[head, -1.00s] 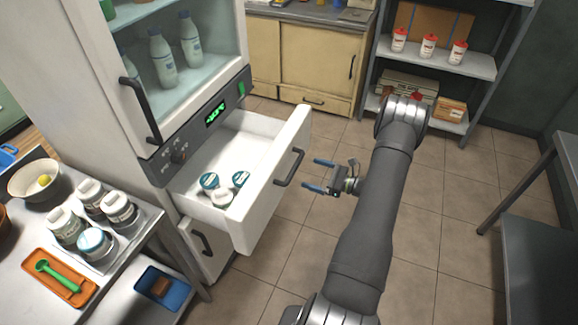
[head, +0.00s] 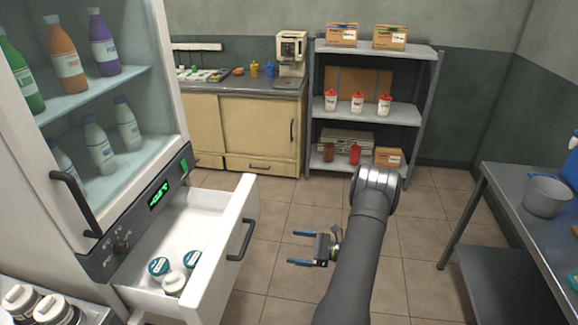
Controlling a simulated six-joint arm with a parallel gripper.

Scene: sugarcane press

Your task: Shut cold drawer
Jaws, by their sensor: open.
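The cold drawer (head: 222,262) is pulled out from the white fridge cabinet, below its control panel with a green display. Its white front carries a dark bar handle (head: 241,240). Several tubs with teal and white lids (head: 173,283) sit inside it near the front. My gripper (head: 296,248) is open and empty, to the right of the drawer handle, with its two blue fingers pointing left toward the drawer front. A gap shows between the fingers and the handle.
The fridge (head: 115,135) has a glass door with bottles on shelves. A metal shelf rack (head: 365,112) and cream cabinets (head: 258,130) stand at the back. A metal table (head: 530,215) with a bucket (head: 546,195) is at right. The tiled floor between is clear.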

